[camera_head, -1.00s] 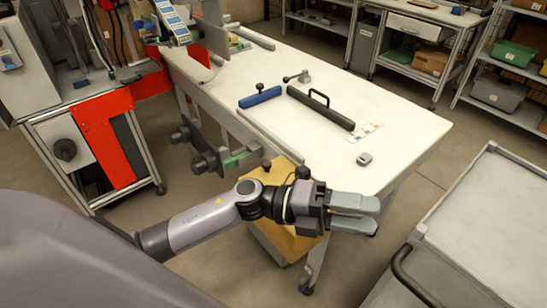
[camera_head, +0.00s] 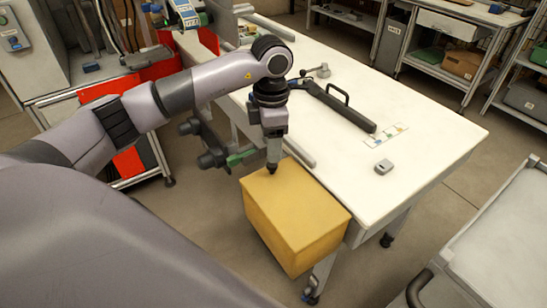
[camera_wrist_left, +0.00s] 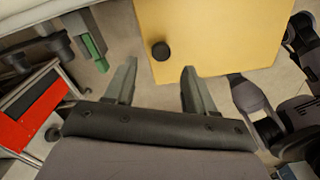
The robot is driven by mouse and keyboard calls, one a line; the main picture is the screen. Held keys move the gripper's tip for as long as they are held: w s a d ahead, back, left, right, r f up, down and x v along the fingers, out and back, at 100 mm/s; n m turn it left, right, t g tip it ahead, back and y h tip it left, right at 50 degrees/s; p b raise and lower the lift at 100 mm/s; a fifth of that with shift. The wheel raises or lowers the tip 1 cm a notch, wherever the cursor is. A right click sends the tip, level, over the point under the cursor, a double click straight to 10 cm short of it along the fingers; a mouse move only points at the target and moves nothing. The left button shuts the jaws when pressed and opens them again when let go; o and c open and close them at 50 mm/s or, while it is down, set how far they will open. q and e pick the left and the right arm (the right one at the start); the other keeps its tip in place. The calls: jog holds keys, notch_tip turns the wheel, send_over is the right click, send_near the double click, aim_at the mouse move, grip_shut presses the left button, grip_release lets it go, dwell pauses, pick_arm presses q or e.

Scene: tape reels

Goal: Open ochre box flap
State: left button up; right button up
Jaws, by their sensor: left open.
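The ochre box (camera_head: 310,222) stands at the near end of the white table, its lid flap shut. A round black knob (camera_wrist_left: 160,51) sits on the flap (camera_wrist_left: 215,35) near its edge in the left wrist view. My left gripper (camera_head: 273,150) points down over the box's far-left corner in the head view. In the left wrist view its two fingers (camera_wrist_left: 158,82) are apart with nothing between them. The knob lies just beyond the fingertips, roughly centred between them. In the head view the fingers overlap, so the gap to the knob is unclear. My right gripper is not in view.
Grey rails with a green part (camera_head: 240,156) run beside the box's left. A grey cart (camera_head: 505,245) stands at right.

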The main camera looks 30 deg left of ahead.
pick_arm(q)
notch_tip(320, 180, down, 5)
jog(key=shift+f, duration=0.1)
dwell(0.3)
grip_shut()
